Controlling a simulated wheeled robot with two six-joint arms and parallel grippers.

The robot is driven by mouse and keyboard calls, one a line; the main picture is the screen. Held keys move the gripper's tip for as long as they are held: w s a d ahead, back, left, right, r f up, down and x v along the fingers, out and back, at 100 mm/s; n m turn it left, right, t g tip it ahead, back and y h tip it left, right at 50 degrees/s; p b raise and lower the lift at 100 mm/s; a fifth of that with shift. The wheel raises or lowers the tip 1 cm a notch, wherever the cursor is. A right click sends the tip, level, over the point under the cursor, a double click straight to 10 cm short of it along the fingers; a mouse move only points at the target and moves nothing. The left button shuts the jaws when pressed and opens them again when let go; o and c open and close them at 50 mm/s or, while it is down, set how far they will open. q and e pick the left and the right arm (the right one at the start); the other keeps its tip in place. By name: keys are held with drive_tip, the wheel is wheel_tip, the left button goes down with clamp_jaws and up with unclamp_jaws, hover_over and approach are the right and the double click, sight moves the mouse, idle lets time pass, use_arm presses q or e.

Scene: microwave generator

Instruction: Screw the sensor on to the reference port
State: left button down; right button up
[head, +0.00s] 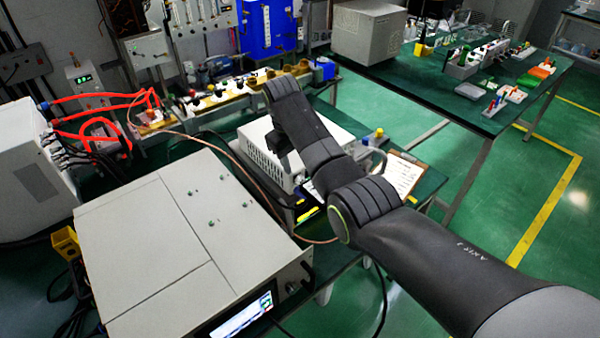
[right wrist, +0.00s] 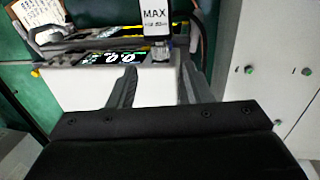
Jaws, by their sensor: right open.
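The sensor (right wrist: 155,20) is a white and black block marked "MAX" with a metal connector at its lower end, in the right wrist view. That end lies against or just in front of the meter's panel; I cannot tell whether it touches. The white power meter (head: 262,150) has a dark front panel with a lit display (right wrist: 105,57). The reference port cannot be made out. My right gripper (right wrist: 158,69) is open and empty, its fingers over the meter, the sensor's connector just beyond and between the fingertips. In the head view my right arm hides the sensor.
A large beige generator (head: 150,240) with a lit screen (head: 245,315) stands left of the meter. A copper-coloured cable (head: 250,180) runs between them. A clipboard (head: 400,175) lies right of the meter. Cluttered benches stand behind.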

sight(302, 177)
drive_tip(key=f, duration=0.3)
drive_tip(key=d+f, duration=0.1)
drive_tip(key=f, duration=0.1)
drive_tip(key=shift+w+f, duration=0.25)
drive_tip(key=shift+f, duration=0.05)
drive_tip(key=shift+w+f, duration=0.1)
drive_tip(key=shift+f, duration=0.45)
use_arm(q)
drive_tip(key=shift+w+r, duration=0.15)
drive_tip(key=shift+w, duration=0.8)
use_arm(e)
drive_tip(key=shift+f, duration=0.15)
